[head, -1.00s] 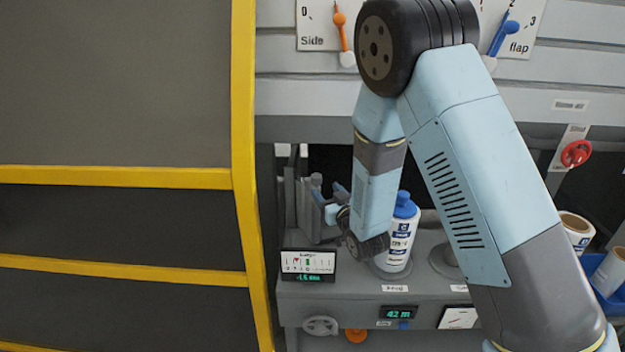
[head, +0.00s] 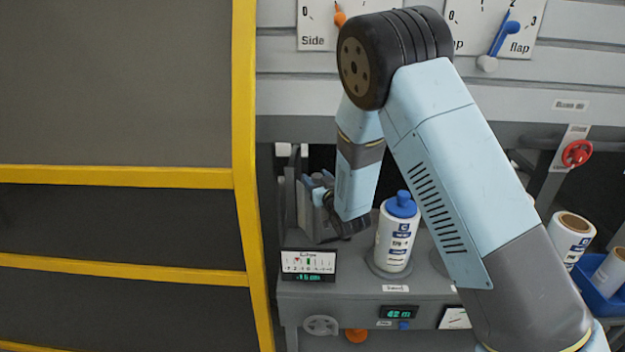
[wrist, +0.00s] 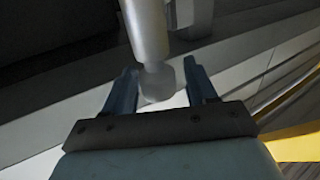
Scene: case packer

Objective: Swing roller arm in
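In the head view my gripper (head: 318,188) is at the grey upright plates (head: 303,212) at the left end of the machine. My wrist partly hides this spot, so I cannot tell contact there.
A white bottle with a blue cap (head: 397,240) stands just right of my wrist. A small display (head: 308,265) is in front of the plates. A yellow-framed guard (head: 247,150) borders the left. A red knob (head: 577,153) and label rolls (head: 571,238) are at the right.

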